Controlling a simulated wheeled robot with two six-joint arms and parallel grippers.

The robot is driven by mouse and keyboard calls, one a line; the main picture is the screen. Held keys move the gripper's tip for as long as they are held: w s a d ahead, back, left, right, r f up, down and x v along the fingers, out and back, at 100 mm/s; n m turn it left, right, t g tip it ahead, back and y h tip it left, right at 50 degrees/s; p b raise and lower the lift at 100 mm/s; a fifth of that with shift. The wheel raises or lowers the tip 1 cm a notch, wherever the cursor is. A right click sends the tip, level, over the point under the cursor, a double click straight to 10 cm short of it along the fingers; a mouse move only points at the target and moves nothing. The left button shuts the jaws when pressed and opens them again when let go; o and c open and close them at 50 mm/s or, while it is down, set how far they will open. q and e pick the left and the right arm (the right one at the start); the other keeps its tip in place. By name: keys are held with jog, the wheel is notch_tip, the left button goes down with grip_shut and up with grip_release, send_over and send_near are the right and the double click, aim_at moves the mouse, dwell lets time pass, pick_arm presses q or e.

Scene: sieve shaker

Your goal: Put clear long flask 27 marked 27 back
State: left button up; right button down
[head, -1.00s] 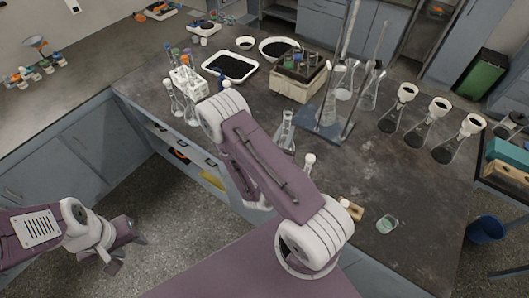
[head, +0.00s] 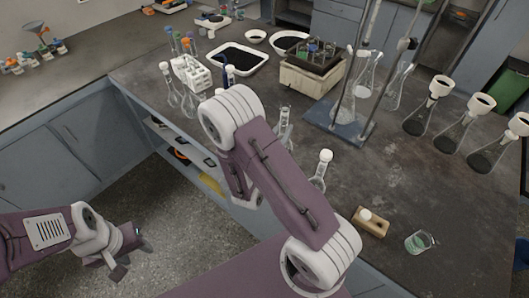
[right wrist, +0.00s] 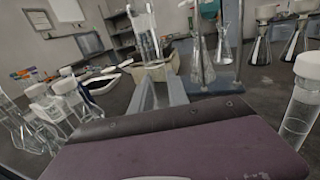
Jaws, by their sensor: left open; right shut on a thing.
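My left gripper (head: 120,266) hangs low over the floor at the left, open and empty. My right arm reaches over the bench, and its jaws are hidden behind its links in the head view. A clear long flask (head: 284,122) shows just beyond that arm, its lower part covered. Grey finger-like parts of my right gripper (right wrist: 162,95) appear in the right wrist view, shut on glass. The number on the flask is too small to read. A white-capped flask (head: 322,168) stands to the right of the arm; it also shows in the right wrist view (right wrist: 301,108).
A stand with a blue-grey base (head: 340,127) holds glassware behind the flask. A wooden block (head: 371,222) and small beaker (head: 419,242) are at the front right. Dark-filled flasks (head: 418,121) stand far right.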

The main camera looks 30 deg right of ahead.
jog(key=w+a+f, duration=0.3)
jog(key=w+f, duration=0.2)
jog(key=f, duration=0.3)
jog(key=shift+w+a, duration=0.25)
jog(key=shift+a, duration=0.05)
jog(key=shift+s+f, duration=0.1)
jog(key=c, duration=1.3)
grip_release()
